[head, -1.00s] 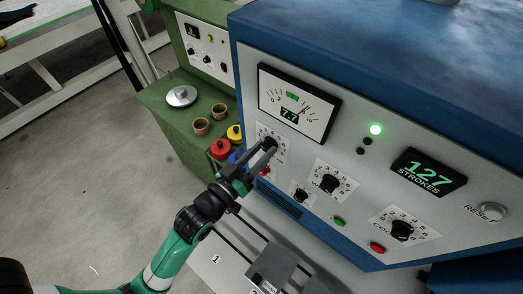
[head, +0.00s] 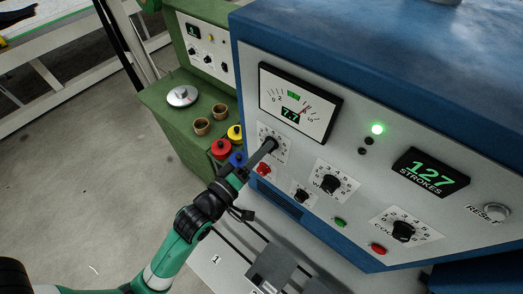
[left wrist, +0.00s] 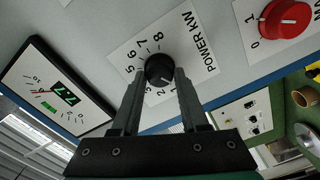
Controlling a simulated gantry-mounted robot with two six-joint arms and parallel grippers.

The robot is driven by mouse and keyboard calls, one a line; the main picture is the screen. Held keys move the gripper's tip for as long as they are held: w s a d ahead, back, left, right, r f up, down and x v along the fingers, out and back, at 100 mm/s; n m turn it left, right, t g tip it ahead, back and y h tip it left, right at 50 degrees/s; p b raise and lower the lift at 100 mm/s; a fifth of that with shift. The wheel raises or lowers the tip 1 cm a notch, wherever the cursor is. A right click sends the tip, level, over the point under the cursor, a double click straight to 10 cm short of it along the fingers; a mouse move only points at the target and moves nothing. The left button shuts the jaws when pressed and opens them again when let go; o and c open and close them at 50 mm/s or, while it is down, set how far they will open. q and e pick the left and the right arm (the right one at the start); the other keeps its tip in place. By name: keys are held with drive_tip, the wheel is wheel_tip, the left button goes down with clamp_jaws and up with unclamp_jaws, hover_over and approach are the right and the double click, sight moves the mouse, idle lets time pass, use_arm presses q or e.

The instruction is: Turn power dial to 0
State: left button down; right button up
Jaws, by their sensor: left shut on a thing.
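The black power dial (left wrist: 159,69) sits on a white scale plate marked POWER KW (left wrist: 196,42) in the left wrist view. My left gripper (left wrist: 160,80) is shut on this dial, one finger on each side. The dial's small white mark faces the low-number end of the scale, but the exact number is hard to read. In the head view, my left gripper (head: 270,145) reaches up from below to the dial's plate (head: 276,136) and hides most of the dial. My right gripper is not in view.
The meter (head: 296,104) above reads 7.7. A red rotary switch (left wrist: 286,19) is close beside the dial plate.

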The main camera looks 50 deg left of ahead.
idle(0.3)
use_arm(q)
drive_tip(key=shift+c, duration=2.1)
unclamp_jaws()
drive_tip(key=s+d, duration=0.2)
drive_tip(key=s, duration=0.9)
drive_tip(key=shift+s, duration=0.2)
